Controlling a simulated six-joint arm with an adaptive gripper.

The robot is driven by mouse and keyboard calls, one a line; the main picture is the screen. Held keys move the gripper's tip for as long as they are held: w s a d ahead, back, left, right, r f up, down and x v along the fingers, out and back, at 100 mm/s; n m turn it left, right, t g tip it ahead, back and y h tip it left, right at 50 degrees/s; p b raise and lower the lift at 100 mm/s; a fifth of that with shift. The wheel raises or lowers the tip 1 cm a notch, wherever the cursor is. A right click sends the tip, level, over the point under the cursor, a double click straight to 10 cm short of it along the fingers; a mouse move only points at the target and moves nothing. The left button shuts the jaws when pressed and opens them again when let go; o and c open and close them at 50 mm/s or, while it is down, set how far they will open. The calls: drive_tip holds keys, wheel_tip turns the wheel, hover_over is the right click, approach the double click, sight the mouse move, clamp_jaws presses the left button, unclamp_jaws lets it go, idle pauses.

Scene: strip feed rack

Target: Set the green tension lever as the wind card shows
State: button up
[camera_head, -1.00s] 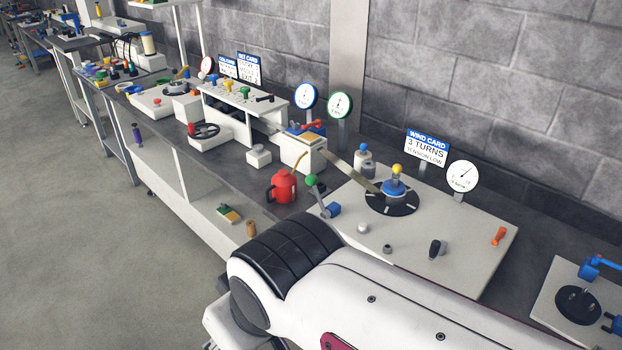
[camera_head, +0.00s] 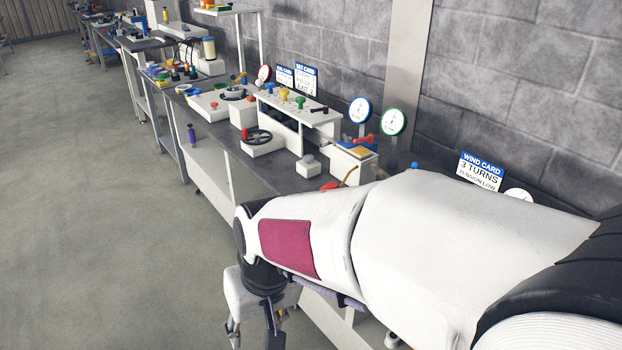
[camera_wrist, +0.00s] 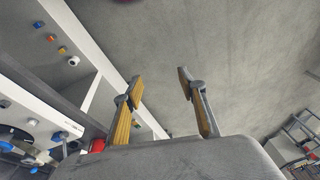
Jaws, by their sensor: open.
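The wind card (camera_head: 480,172) stands at the back right in the head view and reads "3 TURNS, TENSION LOW". The green tension lever is hidden behind my arm in the head view. In the wrist view, a blue part with a grey stem (camera_wrist: 59,136) at the lower left may be its base, but no green knob shows. My gripper (camera_wrist: 160,80) is open and empty, its two fingers apart over the grey floor, beside the bench edge. In the head view it hangs low in front of the bench and is partly cut off by the bottom edge.
A bit of the red can (camera_head: 330,186) shows behind my arm; a red thing (camera_wrist: 98,145) shows near my left finger in the wrist view. The floor at left is clear.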

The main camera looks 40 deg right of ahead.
drive_tip(key=w+d+f+m+t+h, duration=0.1)
drive_tip(key=w+d+f+m, duration=0.2)
drive_tip(key=w, duration=0.4)
drive_tip(key=w+d+f+m+t, duration=0.1)
drive_tip(key=w+d+f, duration=0.3)
drive_tip(key=w+f, duration=0.3)
drive_tip(key=w+d+f+m+t+h, duration=0.1)
drive_tip(key=w+d+f+m+t, duration=0.15)
drive_tip(key=w, duration=0.55)
drive_tip(key=w+d+f+m+h, duration=0.2)
drive_tip(key=d+f+h, duration=0.1)
drive_tip(key=d, duration=0.5)
drive_tip(key=w+d+f+m+h, duration=0.1)
drive_tip(key=w+d+f+h, duration=0.2)
drive_tip(key=d, duration=0.4)
drive_tip(key=s+d+r+m+g+h, duration=0.1)
drive_tip(key=s+d+r+m+h, duration=0.1)
drive_tip(key=d+h, duration=0.35)
drive_tip(key=s+d+r+m+g+h, duration=0.1)
drive_tip(key=s+d+r+h, duration=0.1)
drive_tip(key=r, duration=0.4)
drive_tip(key=s+d+r+m+g+h, duration=0.2)
drive_tip(key=s+d+r+h, duration=0.1)
drive_tip(key=d+r, duration=0.2)
drive_tip(key=shift+s+d+r, duration=0.2)
drive_tip(key=shift+r, duration=0.25)
